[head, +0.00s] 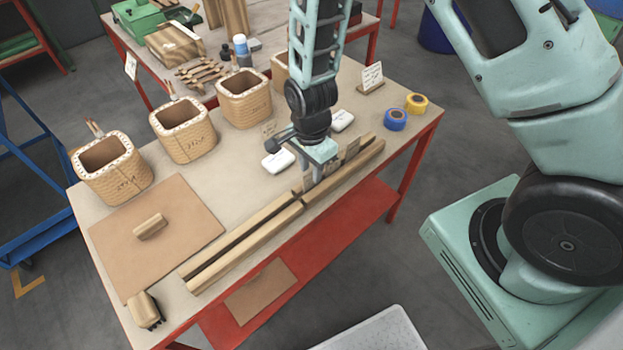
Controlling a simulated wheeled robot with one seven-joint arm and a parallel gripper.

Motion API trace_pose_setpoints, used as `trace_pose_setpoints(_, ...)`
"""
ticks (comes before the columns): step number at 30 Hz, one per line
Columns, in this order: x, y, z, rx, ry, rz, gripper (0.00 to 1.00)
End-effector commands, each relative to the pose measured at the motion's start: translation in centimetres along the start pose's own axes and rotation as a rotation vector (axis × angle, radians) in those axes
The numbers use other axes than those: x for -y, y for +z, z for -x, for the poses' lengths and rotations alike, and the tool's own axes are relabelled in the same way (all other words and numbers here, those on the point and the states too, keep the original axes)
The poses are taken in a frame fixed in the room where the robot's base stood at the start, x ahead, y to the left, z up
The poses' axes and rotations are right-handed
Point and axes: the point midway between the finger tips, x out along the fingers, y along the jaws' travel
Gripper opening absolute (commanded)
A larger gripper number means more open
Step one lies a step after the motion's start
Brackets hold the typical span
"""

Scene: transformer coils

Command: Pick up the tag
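Small beige tags stand in the slot of the long wooden rail (245,238) near the table's front edge. One tag (352,149) stands to the right of my gripper, and another (307,181) shows at its left side. My gripper (319,175) points down at the rail, among these tags. Its fingers are small and partly merged with the tags, so I cannot tell whether they are open or touch a tag. Another small tag (268,129) stands behind, near the coils. Coils (113,170), (184,132) and (244,98) stand in a row along the back.
A brown board (180,250) with a wooden block (150,226) covers the table's left part. White rounded objects (278,161) and (342,120) lie near my gripper. Blue tape (395,120), yellow tape (417,103) and a card stand (371,78) are at right. A brush (146,309) sits at the front corner.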

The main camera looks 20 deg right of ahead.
Motion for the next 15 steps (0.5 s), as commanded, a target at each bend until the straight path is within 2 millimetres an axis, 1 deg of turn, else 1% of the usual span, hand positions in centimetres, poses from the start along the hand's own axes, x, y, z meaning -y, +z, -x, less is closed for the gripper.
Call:
trace_pose_setpoints(4, 0.1, -0.4, -1.6, 0.001, 0.005, -0.001, 0.29)
trace_pose_setpoints(9, 0.1, -0.4, -3.5, 0.000, 0.003, 0.000, 0.29)
trace_pose_setpoints(15, 0.2, -0.4, -4.0, 0.000, 0.000, 0.000, 0.29)
